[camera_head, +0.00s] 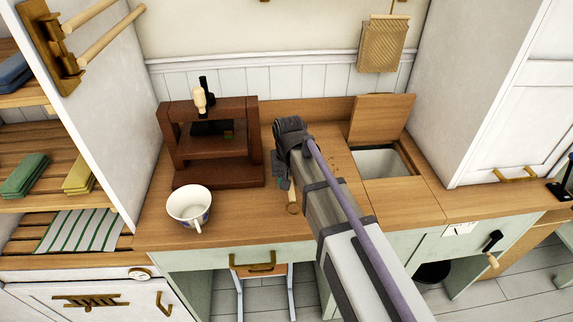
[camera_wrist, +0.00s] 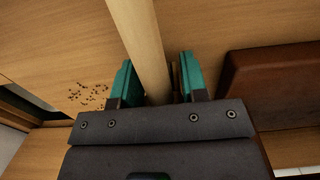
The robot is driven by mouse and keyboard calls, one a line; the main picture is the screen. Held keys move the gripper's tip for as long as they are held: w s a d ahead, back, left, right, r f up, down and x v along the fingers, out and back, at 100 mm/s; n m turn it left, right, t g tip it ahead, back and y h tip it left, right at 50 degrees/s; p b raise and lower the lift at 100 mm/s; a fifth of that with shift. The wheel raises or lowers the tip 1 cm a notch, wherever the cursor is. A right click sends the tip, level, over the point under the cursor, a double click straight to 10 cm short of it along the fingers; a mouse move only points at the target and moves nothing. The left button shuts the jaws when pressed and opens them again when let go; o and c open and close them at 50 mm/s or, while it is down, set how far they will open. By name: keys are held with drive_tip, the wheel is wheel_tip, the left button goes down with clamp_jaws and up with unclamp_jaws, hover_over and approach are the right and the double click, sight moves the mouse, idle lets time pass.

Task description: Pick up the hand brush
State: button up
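The hand brush shows as a pale wooden handle (camera_wrist: 140,40) in the wrist view, running from the top edge down between my fingers. In the head view a short piece of its handle (camera_head: 292,203) shows on the counter beside my arm; the rest of it is hidden. My gripper (camera_wrist: 156,60) is over the counter with its teal fingers apart, one on each side of the handle. Narrow gaps show between fingers and handle, so it looks open. In the head view my gripper (camera_head: 283,180) is mostly hidden by my own wrist.
A brown wooden press-like stand (camera_head: 215,170) is left of my gripper, with a white cup (camera_head: 190,205) in front. Small dark crumbs (camera_wrist: 88,97) lie on the counter. An opening with a raised wooden lid (camera_head: 380,118) is to the right. Bare counter (camera_head: 245,225) lies at the front.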

clamp_jaws()
